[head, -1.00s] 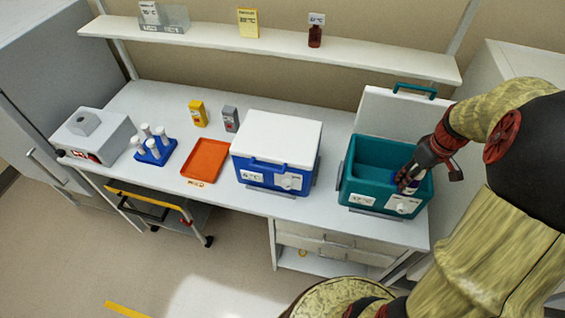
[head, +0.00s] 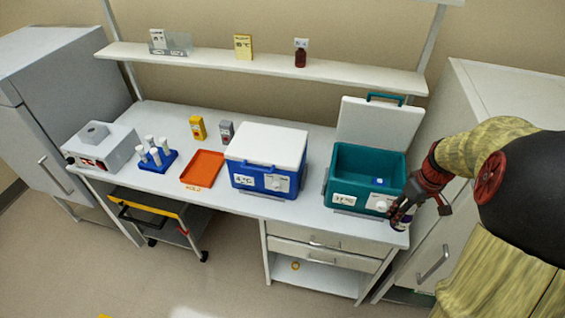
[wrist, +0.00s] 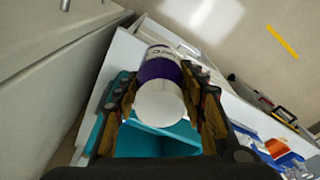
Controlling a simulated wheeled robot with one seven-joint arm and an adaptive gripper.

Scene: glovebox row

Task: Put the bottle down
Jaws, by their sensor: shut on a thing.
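The bottle (wrist: 160,103) has a white top and a purple band with a white label in the wrist view. My gripper (wrist: 160,80) is shut on it, with a finger on each side. In the head view, my gripper (head: 408,207) holds the bottle (head: 403,223) at the front right corner of the bench, outside the open teal cool box (head: 345,185). Part of the bottle is hidden by my fingers. Whether its base touches the bench top cannot be told.
The teal box's lid stands up behind it, and a small blue item shows inside. A closed blue cool box (head: 262,182), an orange tray (head: 202,169) and a blue tube rack (head: 157,161) stand to the left. A white cabinet (head: 480,110) is close on the right.

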